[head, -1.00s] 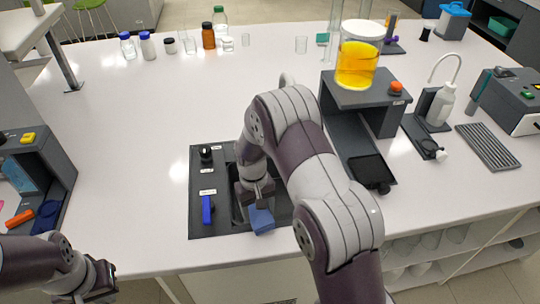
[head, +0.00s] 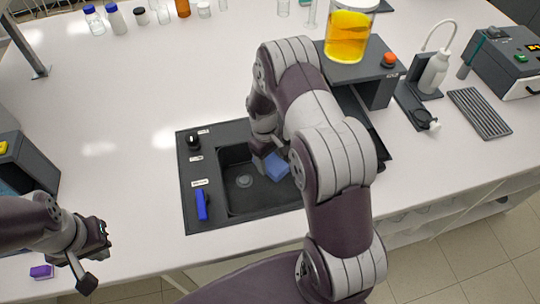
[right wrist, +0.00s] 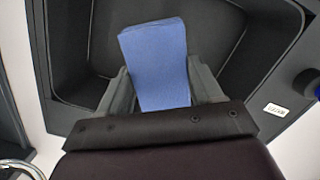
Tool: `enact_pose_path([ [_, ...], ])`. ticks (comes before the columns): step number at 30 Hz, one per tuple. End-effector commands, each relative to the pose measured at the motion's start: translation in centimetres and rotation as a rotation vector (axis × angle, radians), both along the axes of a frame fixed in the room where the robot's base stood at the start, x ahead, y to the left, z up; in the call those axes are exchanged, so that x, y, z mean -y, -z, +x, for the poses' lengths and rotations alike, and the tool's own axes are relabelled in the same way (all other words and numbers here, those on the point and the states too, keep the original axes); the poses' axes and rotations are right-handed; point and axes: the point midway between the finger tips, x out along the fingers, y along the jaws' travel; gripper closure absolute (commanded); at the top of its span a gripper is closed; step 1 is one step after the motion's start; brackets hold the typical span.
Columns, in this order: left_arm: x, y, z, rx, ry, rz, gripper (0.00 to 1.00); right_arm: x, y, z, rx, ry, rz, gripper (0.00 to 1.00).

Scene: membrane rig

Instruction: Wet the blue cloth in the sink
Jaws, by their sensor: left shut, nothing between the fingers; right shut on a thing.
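The blue cloth (head: 277,167) is held by my right gripper (head: 268,157) over the right side of the dark sink basin (head: 235,190). In the right wrist view the cloth (right wrist: 155,62) stands out between the two fingers (right wrist: 155,90), with the basin (right wrist: 100,50) beyond it. The basin has a round drain (head: 244,181), and I see no water in it. A blue lever (head: 202,205) and a black knob (head: 193,142) sit on the sink's left panel, by small labels too small to read. My left gripper (head: 95,262) is shut and empty at the lower left, near the counter's front edge.
A grey stand (head: 372,92) with a beaker of yellow liquid (head: 347,38) is right of the sink. A wash bottle (head: 434,72) and a ribbed grey mat (head: 479,111) are further right. A purple block (head: 41,272) lies at the front left.

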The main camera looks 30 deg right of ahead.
Motion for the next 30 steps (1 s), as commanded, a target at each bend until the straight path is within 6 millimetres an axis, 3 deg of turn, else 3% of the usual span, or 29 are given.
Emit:
enact_pose_path([
  [1,0.0,1.2,0.0,0.000,0.000,0.000,1.00,0.0,1.3,0.0,0.000,0.000,0.000,0.59],
  [21,0.0,7.6,0.0,0.001,0.000,0.000,1.00,0.0,10.4,0.0,-0.001,0.001,0.000,0.59],
  [30,0.0,9.7,0.0,0.001,0.000,0.000,1.00,0.0,13.4,0.0,-0.001,0.002,-0.001,0.59],
])
